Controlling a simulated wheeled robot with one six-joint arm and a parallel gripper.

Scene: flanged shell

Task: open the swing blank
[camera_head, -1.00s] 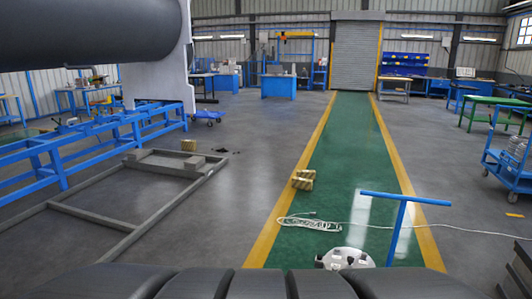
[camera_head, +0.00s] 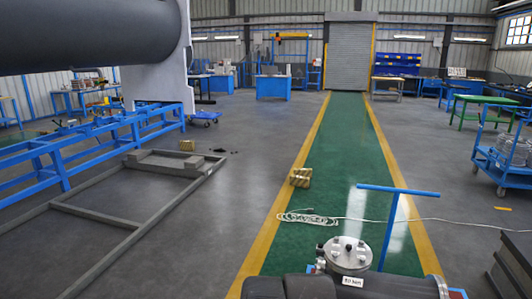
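A large dark horizontal cylinder (camera_head: 80,35) fills the top left. A pale grey upright plate (camera_head: 158,65) stands at its right end, cut off by the top edge. I cannot tell whether this plate is the swing blank. No hinge or handle shows on it. A silver round cap (camera_head: 347,258) with short posts and a white label sits on a dark rounded body at the bottom edge. I cannot tell whether it belongs to me. My gripper does not show.
A blue T-shaped bar (camera_head: 397,190) rises at the lower right. A grey floor frame (camera_head: 130,223) and blue stand (camera_head: 90,140) are left. A blue cart (camera_head: 503,160) stands right.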

